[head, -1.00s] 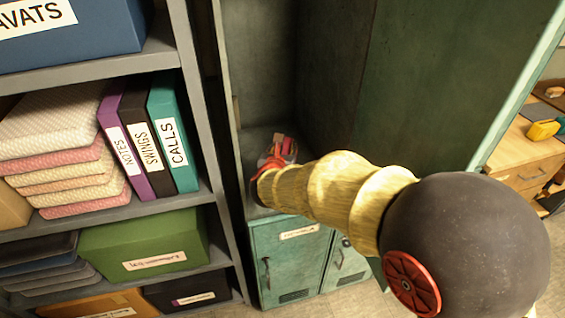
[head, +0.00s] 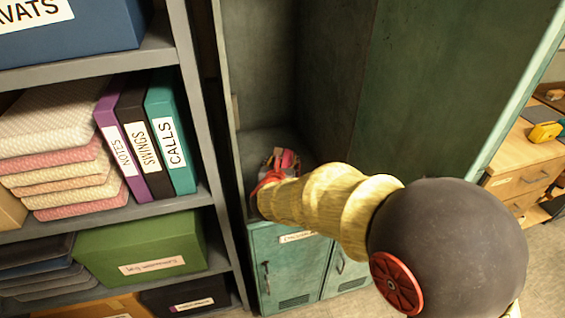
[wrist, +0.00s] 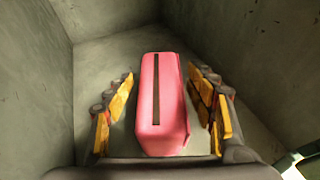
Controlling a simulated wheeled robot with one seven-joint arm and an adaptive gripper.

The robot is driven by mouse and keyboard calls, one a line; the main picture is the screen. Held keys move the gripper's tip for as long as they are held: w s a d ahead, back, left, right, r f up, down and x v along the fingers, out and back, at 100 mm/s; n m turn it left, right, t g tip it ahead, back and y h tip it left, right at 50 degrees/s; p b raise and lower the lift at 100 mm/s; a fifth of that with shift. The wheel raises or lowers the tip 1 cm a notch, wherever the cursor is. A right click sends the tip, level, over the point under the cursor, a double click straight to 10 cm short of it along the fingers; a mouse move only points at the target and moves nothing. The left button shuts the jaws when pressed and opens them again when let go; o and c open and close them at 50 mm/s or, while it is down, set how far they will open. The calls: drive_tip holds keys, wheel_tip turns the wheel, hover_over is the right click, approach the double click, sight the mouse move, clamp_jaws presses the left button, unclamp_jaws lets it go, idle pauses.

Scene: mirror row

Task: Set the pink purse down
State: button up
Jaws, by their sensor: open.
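The pink purse (wrist: 172,105), a box-like shape with a dark strip along its top, rests on the locker floor (wrist: 150,62) in the wrist view. My gripper (wrist: 165,115) is open, with one yellow-padded finger on each side of the purse. Gaps show between the fingers and the purse's sides. In the head view a small part of the purse (head: 287,160) shows beyond my gripper (head: 275,170) inside the open green locker (head: 262,142). My arm hides most of it there.
The locker's walls stand close around my gripper. Grey shelving (head: 205,130) with binders, folded cloths and a green box (head: 145,243) is to the left. The open locker door (head: 430,90) is on the right. A wooden desk (head: 525,160) stands beyond it.

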drive_tip(key=shift+r, duration=0.15)
drive_tip(key=shift+s+r+p, duration=0.2)
drive_tip(key=shift+p, duration=0.1)
drive_tip(key=p+v, duration=0.3)
drive_tip(key=v, duration=0.8)
drive_tip(key=shift+s+p, duration=0.3)
